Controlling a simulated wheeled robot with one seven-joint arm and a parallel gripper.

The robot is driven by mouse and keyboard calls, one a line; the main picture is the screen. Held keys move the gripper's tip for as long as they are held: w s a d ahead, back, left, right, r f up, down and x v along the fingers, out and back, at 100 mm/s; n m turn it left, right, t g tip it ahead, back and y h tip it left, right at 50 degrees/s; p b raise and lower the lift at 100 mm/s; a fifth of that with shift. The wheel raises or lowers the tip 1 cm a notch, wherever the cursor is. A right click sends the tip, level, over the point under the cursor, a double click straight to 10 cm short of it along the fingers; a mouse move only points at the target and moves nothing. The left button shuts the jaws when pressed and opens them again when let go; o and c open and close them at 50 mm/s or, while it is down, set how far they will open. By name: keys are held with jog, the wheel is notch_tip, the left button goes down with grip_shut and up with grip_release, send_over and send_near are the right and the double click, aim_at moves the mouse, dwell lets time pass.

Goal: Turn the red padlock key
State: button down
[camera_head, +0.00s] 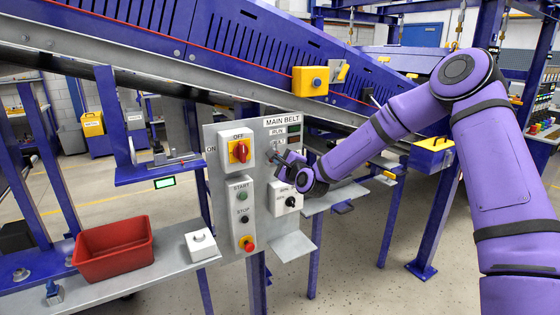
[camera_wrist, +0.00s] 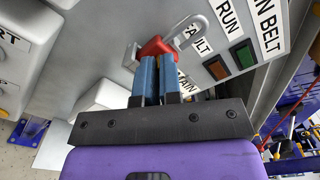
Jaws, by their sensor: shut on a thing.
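The red padlock (camera_wrist: 156,47) is in the wrist view, just beyond my fingertips, in front of the grey panel. Its silver shackle (camera_wrist: 196,28) curves up to the right of the red body. My gripper (camera_wrist: 156,62) has its two blue fingers close together, tips at the near end of the padlock. The key itself cannot be made out; the fingers hide the spot where they grip. In the head view my gripper (camera_head: 282,160) is at the panel, right of the red-and-yellow OFF switch, and the padlock is too small to tell apart.
The grey control panel (camera_head: 225,205) carries the OFF switch (camera_head: 239,151), START and STOP buttons, and a lower-right selector box (camera_head: 285,198). A red bin (camera_head: 114,248) and a white box (camera_head: 201,244) stand on the shelf to the left. The blue conveyor frame (camera_head: 230,35) runs above.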

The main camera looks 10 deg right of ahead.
jog(key=shift+n, duration=0.8)
jog(key=c, duration=1.3)
grip_release()
jog(key=v, duration=1)
jog(key=shift+s+d, duration=0.15)
jog(key=shift+s, duration=0.2)
jog(key=shift+n, duration=0.3)
